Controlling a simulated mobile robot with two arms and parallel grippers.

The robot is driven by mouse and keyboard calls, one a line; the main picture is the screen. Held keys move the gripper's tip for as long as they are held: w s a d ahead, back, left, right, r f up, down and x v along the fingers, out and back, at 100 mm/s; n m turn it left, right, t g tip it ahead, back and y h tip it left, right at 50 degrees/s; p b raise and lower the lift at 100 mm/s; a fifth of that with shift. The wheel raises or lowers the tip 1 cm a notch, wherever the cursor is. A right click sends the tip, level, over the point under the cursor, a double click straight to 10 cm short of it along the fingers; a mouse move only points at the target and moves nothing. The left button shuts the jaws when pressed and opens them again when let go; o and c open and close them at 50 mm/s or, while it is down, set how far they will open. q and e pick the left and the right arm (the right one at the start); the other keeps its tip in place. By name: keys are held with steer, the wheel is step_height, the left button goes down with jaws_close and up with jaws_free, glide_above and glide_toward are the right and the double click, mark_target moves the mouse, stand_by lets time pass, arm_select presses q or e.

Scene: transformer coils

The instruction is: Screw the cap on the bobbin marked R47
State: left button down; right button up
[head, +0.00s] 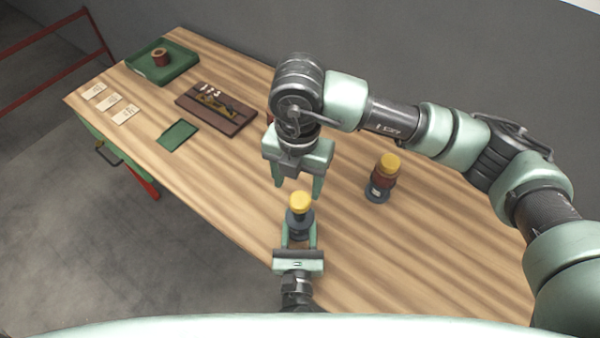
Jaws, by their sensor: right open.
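A bobbin (298,222) with a dark body and a yellow cap (300,201) on its top stands upright near the table's front edge. My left gripper (299,236) has its fingers on both sides of the bobbin's lower part and looks shut on it. My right gripper (297,188) is open and empty, pointing down just above and behind the yellow cap. A second bobbin (384,177), with reddish-brown winding, a dark base with a pale label and a yellow cap (389,162), stands to the right. I cannot read a mark on either bobbin.
A green tray (181,70) with a copper-coloured coil (160,57) lies far left. A dark brown rack (235,122), a green mat (178,135) and several pale cards (109,102) lie nearby. A reddish thing (269,118) is mostly hidden behind my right arm. The table's right side is clear.

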steer(key=n, duration=0.7)
steer(key=shift+r+n, duration=0.2)
steer(key=shift+n, duration=0.1)
steer(key=n, duration=0.7)
steer(key=shift+a+r, duration=0.1)
steer(key=shift+r, duration=0.1)
steer(key=n, duration=0.7)
steer(key=shift+r, duration=0.15)
steer(key=n, duration=0.7)
steer(key=shift+r, duration=0.15)
steer(key=n, duration=1.1)
steer(key=shift+r, duration=0.2)
steer(key=n, duration=0.6)
steer(key=shift+d+r+n, duration=0.15)
steer(key=shift+d+n, duration=0.1)
steer(key=shift+n, duration=0.15)
steer(key=n, duration=0.4)
steer(key=shift+d+r+n, duration=0.1)
steer(key=shift+n, duration=0.2)
